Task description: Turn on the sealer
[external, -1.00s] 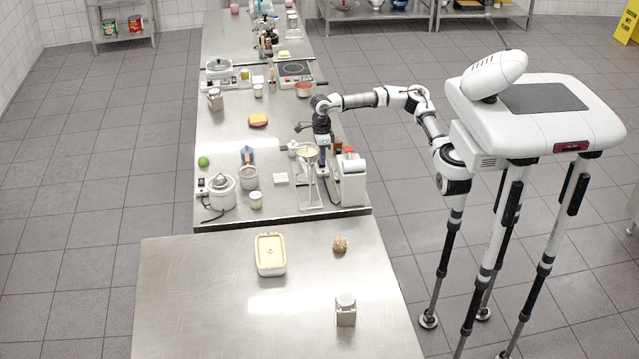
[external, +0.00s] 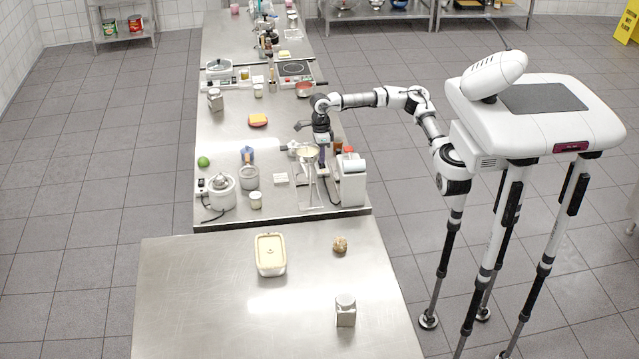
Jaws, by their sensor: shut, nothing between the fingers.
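The white upright machine (external: 352,180) at the right front corner of the far steel counter may be the sealer; I cannot tell for sure at this size. A metal stand with a bowl-like top (external: 308,155) is just left of it. My arm reaches in from the right, and my gripper (external: 322,157) points down behind the stand, left of the white machine's top. The gripper is shut and empty. Its fingertips are small and partly hidden, so I cannot tell whether they touch anything. No switch or lit indicator can be made out.
Left of the stand are a small white block (external: 281,179), a grey pot (external: 249,177), a jar (external: 256,200) and a white appliance with a cord (external: 221,192). A sponge (external: 258,120) lies farther back. Bare counter surrounds the sponge. A nearer table (external: 200,300) holds a tub.

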